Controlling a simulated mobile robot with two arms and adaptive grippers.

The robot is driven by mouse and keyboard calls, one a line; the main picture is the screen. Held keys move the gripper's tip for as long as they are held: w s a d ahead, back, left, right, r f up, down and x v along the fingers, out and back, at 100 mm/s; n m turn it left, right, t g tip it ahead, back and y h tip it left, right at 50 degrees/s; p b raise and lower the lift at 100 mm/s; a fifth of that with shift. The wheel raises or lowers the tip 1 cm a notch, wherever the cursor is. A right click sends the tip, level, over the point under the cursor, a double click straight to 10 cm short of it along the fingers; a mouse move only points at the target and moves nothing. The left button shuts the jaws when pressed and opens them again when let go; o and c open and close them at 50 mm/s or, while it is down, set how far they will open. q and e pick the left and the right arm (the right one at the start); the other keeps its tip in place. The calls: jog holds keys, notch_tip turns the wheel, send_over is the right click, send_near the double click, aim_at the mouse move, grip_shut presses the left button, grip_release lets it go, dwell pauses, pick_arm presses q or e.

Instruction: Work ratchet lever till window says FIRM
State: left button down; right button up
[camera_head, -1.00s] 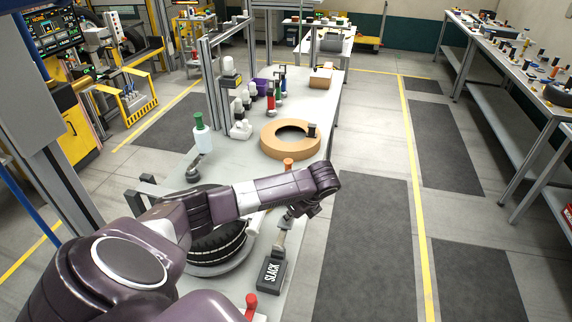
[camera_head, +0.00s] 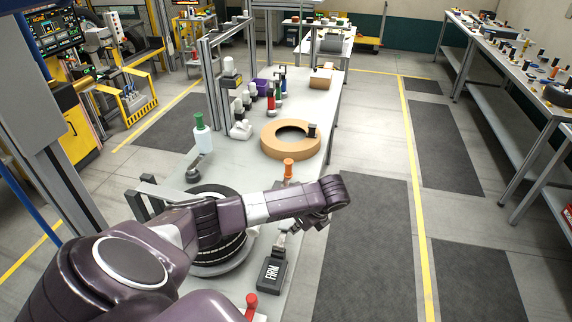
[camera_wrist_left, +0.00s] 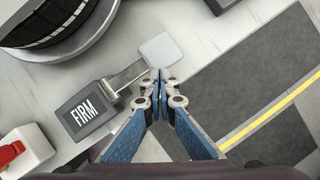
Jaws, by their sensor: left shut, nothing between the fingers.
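The ratchet box (camera_head: 268,284) stands on the bench near its right edge, and its window (camera_head: 272,271) reads FIRM. The window also reads FIRM in the left wrist view (camera_wrist_left: 84,113). The ratchet lever (camera_wrist_left: 126,76) reaches out from the box to a flat pale pad (camera_wrist_left: 159,48). My left gripper (camera_wrist_left: 160,76) is shut and empty, its fingertips right at the pad's near edge; I cannot tell whether they touch it. The tyre (camera_head: 222,249) sits on a round grey base (camera_head: 235,262), partly hidden behind my left arm. My right gripper is out of view.
A red lever or knob (camera_head: 251,302) is at the near end of the bench. An orange-topped post (camera_head: 288,167), a tan ring (camera_head: 270,147) and a green-capped bottle (camera_head: 201,140) stand farther along. The floor right of the bench is clear.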

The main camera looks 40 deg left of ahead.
pick_arm(q)
jog(key=shift+d+r, duration=0.1)
jog(key=shift+r, duration=0.2)
jog(key=v, duration=1.1)
jog(key=shift+r, duration=0.2)
jog(key=shift+d+f, duration=0.1)
jog(key=shift+d, duration=0.15)
dwell(1.1)
